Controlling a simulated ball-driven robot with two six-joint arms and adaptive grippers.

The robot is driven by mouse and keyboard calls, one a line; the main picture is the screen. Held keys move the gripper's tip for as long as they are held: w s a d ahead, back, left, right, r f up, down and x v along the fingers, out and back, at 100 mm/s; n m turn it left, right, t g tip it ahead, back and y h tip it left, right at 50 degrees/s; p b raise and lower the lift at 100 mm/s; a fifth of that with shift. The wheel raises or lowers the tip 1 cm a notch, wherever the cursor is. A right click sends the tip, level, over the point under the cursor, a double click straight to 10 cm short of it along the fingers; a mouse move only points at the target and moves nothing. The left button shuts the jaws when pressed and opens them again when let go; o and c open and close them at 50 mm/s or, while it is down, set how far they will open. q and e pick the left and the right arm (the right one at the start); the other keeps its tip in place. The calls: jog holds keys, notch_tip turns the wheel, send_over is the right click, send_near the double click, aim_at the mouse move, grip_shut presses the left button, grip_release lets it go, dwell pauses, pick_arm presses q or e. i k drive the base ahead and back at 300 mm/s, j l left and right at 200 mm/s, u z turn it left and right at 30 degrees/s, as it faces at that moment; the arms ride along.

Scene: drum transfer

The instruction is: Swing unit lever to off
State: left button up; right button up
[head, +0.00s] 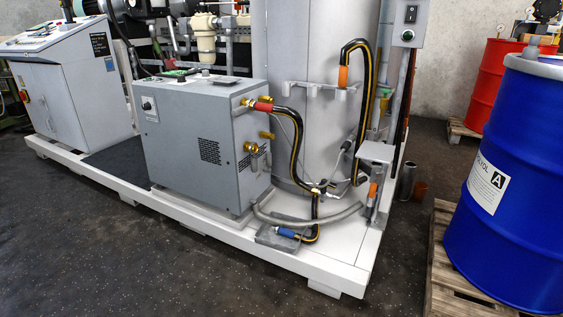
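The grey unit (200,137) stands on the white skid, with a vented front and a small dark knob (146,105) at its upper left. Its right side carries brass fittings: an upper one (249,103) joined to a hose with a red sleeve (264,107), a brass piece (267,135) sticking out to the right, and a lower one (250,147) with a grey metal part below. Which of these is the unit lever, and its position, I cannot tell at this size. Neither of my grippers is in view.
Black-and-yellow hoses (297,150) run right of the unit, one ending in a blue sleeve (286,233). A blue drum (520,160) stands on a wooden pallet (437,265) at right, a red drum (492,82) behind. The dark floor (110,260) in front is clear.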

aim_at(269, 154)
jog(key=i+z, duration=0.25)
jog(key=z, duration=0.15)
jog(key=i+z, duration=0.25)
jog(key=z, duration=0.2)
